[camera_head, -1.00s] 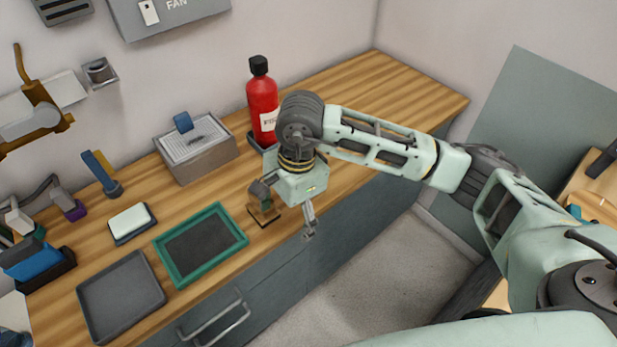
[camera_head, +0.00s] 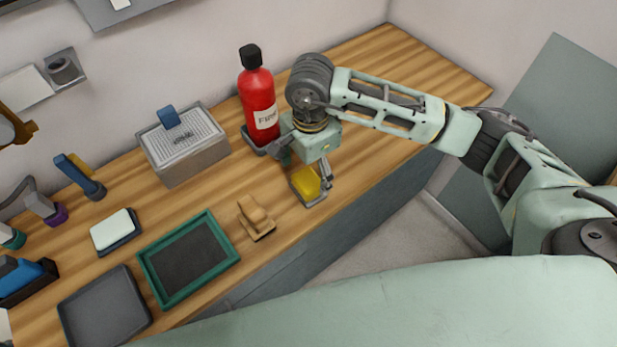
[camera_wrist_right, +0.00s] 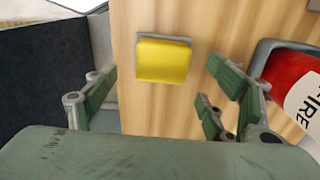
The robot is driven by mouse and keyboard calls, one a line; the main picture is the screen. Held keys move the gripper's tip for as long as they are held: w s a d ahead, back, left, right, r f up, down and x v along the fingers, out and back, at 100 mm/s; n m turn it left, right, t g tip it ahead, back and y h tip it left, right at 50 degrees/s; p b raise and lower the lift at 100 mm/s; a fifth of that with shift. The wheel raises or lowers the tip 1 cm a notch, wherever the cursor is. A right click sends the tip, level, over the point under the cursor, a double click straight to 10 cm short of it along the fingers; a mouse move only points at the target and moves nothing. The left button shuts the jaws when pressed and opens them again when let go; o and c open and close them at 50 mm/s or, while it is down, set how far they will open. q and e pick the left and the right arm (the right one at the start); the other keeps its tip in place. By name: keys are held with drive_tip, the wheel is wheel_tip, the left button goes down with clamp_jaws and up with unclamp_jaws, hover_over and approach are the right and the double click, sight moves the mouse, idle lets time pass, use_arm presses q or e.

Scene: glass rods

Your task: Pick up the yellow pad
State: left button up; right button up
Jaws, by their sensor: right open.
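The yellow pad (camera_head: 306,181) lies in a small grey tray (camera_head: 309,201) near the front edge of the wooden counter. The right wrist view shows the yellow pad (camera_wrist_right: 162,61) from above, in front of the fingers and between their lines. My right gripper (camera_head: 306,172) is open and empty, pointing down just above the pad, with one finger on either side. In the right wrist view the right gripper's (camera_wrist_right: 160,95) green-lined fingers are wide apart and do not touch the pad. My left gripper is not in view.
A red bottle (camera_head: 259,100) stands in a holder close behind my right gripper. A small wooden-handled tool (camera_head: 256,216) lies left of the pad. A green-rimmed tray (camera_head: 222,225), a dark tray (camera_head: 68,308) and a white pad (camera_head: 112,229) lie further left. The counter's right part is clear.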

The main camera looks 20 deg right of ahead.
sight(309, 178)
wheel_tip(309, 178, down, 4)
drive_tip(key=shift+r+p, duration=0.15)
drive_tip(key=shift+p, duration=0.55)
drive_tip(key=shift+w+f, duration=0.1)
drive_tip(key=shift+f, duration=0.55)
drive_tip(key=shift+c, duration=0.6)
drive_tip(key=c, duration=0.9)
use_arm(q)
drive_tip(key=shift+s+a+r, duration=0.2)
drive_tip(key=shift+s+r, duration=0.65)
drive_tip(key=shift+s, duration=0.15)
use_arm(e)
drive_tip(key=shift+c, duration=1.2)
